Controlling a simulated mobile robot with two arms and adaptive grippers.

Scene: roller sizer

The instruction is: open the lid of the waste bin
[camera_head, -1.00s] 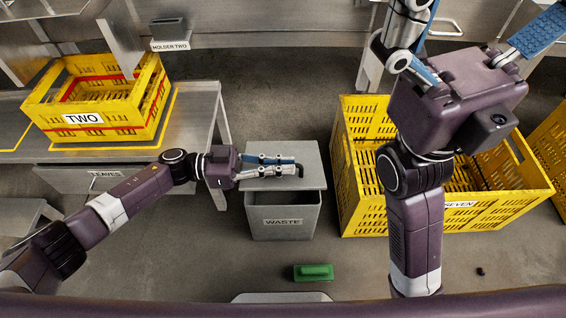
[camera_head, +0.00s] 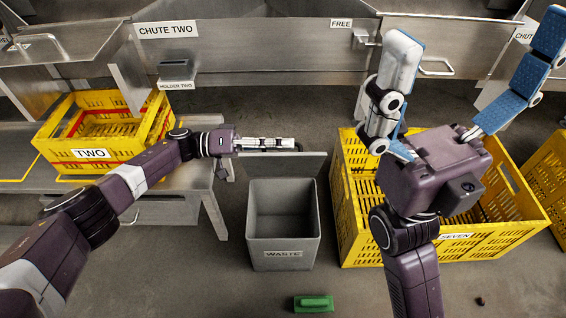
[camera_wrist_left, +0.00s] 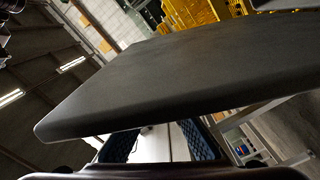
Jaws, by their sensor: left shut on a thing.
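The grey waste bin (camera_head: 284,262) stands on the floor in the middle of the head view, with its label facing me. Its lid (camera_head: 305,168) is tilted up on the far side, and the inside of the bin shows, looking empty. My left gripper (camera_head: 280,145) is shut on the lid's handle (camera_head: 298,147) at the raised edge. In the left wrist view the lid (camera_wrist_left: 190,75) is a large dark slab above the blue finger pads; the grip itself is hidden there. My right gripper (camera_head: 476,35) is open and empty, fingers spread, above a yellow crate.
Yellow crate SEVEN (camera_head: 385,254) stands right of the bin. Yellow crate TWO (camera_head: 120,168) sits on a metal table at the left. A green block-like object (camera_head: 313,303) lies on the floor before the bin. Metal chutes line the back.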

